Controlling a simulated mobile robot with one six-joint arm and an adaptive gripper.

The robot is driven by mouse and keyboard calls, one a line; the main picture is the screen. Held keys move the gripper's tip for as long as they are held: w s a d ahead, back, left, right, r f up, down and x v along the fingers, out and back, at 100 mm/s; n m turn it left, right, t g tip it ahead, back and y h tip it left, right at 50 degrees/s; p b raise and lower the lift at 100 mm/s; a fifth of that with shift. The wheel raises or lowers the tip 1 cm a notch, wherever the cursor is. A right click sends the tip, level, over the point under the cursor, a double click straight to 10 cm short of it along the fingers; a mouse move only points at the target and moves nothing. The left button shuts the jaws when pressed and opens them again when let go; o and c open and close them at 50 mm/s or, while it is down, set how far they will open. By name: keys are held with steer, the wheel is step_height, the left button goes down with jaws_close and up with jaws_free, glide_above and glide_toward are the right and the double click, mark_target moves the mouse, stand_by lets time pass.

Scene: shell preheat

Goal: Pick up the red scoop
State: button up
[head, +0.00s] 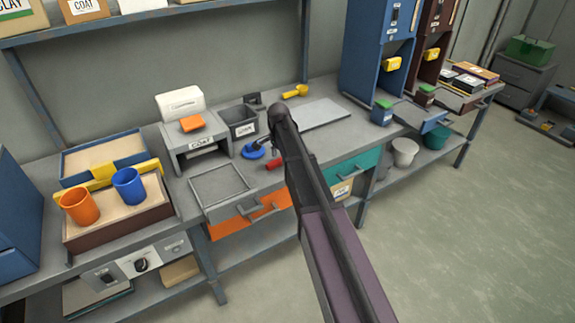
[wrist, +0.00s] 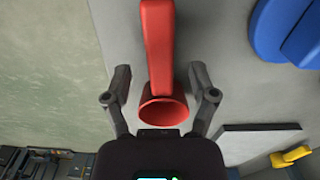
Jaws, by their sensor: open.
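The red scoop (wrist: 159,50) lies on the grey bench top in the wrist view, its handle running up the picture and its round cup (wrist: 163,108) toward my gripper. My gripper (wrist: 160,88) is open, with one finger on each side of the scoop and visible gaps between them. I cannot tell whether the fingertips are at the scoop's height. In the head view only a small red part of the scoop (head: 274,164) shows beside my arm, which hides the rest and my gripper.
A blue scoop (head: 254,151) lies close by, left of the red one in the head view. A yellow scoop (head: 296,91) and a grey plate (head: 322,113) are farther back. A grey bin (head: 239,123) stands behind the blue scoop. The bench's front edge is close.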

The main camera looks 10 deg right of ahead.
steer(key=shift+f+b, duration=0.7)
steer(key=shift+f, duration=0.3)
jaws_close()
